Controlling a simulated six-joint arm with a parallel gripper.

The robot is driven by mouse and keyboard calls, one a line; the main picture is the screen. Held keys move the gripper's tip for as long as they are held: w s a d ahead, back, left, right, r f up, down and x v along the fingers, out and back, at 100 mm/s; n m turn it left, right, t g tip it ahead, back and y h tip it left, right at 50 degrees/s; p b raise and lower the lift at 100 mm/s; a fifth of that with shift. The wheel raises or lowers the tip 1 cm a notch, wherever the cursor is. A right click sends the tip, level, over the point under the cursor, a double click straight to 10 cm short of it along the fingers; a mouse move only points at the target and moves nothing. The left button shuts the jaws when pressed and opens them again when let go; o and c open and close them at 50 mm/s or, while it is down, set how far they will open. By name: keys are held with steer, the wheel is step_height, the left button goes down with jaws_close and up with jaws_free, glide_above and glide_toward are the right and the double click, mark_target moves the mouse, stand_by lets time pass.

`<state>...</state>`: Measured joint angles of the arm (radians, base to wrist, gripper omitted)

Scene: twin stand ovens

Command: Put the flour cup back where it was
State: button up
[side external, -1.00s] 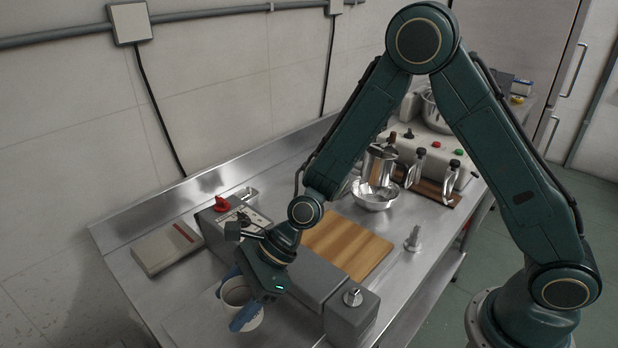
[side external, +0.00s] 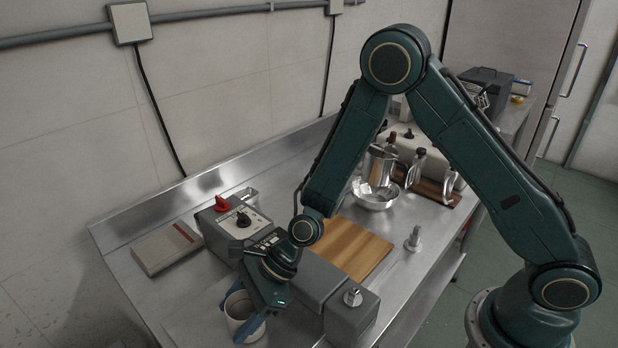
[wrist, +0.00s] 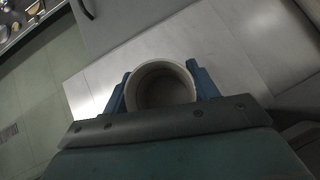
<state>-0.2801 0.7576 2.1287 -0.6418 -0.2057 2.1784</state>
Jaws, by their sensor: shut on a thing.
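The flour cup (side external: 238,308) is a pale grey-white cup near the front left of the steel counter in the side external view. It also shows in the wrist view (wrist: 161,71), its round rim facing the camera. My gripper (side external: 243,311) has its blue fingers on opposite sides of the cup and is shut on it. The inside of the cup is dark, and I cannot tell how much flour it holds. I cannot tell if its base touches the surface below.
A long grey unit with a red knob (side external: 221,203) lies right behind my gripper. A flat grey box (side external: 167,248) lies at left. A wooden board (side external: 352,248), a metal bowl (side external: 375,196) and a small metal weight-like piece (side external: 414,240) stand beyond the unit.

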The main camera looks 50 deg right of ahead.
steer(key=o, duration=1)
steer(key=shift+o, duration=0.2)
steer(key=shift+d+r, duration=0.25)
steer(key=shift+r, duration=0.15)
steer(key=v, duration=1.1)
steer(key=shift+s+d+r, duration=0.1)
steer(key=shift+s, duration=0.05)
